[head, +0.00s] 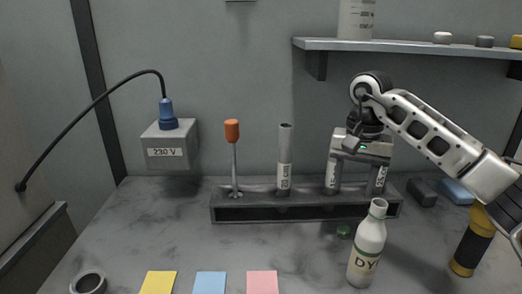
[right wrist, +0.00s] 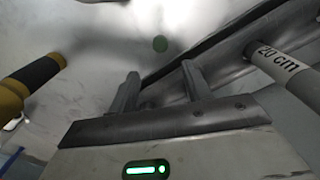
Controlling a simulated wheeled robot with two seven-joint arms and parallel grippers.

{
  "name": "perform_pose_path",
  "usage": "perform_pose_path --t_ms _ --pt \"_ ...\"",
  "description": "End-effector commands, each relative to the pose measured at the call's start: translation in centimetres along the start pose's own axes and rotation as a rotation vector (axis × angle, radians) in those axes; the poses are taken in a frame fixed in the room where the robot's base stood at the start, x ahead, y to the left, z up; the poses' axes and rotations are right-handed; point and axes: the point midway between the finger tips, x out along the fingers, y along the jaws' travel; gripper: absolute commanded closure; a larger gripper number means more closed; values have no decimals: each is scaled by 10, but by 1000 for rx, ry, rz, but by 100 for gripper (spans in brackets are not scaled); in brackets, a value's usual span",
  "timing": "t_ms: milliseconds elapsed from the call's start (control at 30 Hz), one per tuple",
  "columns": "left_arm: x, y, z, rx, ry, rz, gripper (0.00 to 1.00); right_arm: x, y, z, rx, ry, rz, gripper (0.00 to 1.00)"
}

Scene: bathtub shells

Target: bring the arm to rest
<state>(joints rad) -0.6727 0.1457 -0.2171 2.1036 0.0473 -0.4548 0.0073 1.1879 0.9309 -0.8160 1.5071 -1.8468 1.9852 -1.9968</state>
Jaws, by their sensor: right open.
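My right arm (head: 435,135) comes in from the right in the head view. Its gripper (head: 357,168) points down over the right part of a dark rack (head: 255,208). The jaws are apart with nothing seen between them; both fingers (right wrist: 160,88) show in the right wrist view. My left gripper is not in view.
The rack also holds an orange-handled tool (head: 232,132) and another tube (head: 285,150). A white bottle (head: 367,250) and a yellow-black cylinder (head: 470,245) stand in front. A shelf (head: 410,45) hangs above the arm. Sticky notes (head: 210,282) lie at the front.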

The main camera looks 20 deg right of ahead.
Motion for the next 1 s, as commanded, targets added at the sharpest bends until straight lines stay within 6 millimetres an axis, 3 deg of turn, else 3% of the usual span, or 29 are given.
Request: perform_pose_path --t_ms 233,367,967,1000 --pt "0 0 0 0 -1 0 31 3 0 0 0 0 0 51" --pt "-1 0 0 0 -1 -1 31 14 0 0 1 -2 2 51" --pt "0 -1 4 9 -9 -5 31 130 0 0 0 -1 1 51" --pt "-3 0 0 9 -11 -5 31 113 -1 -1 0 6 -5 51"
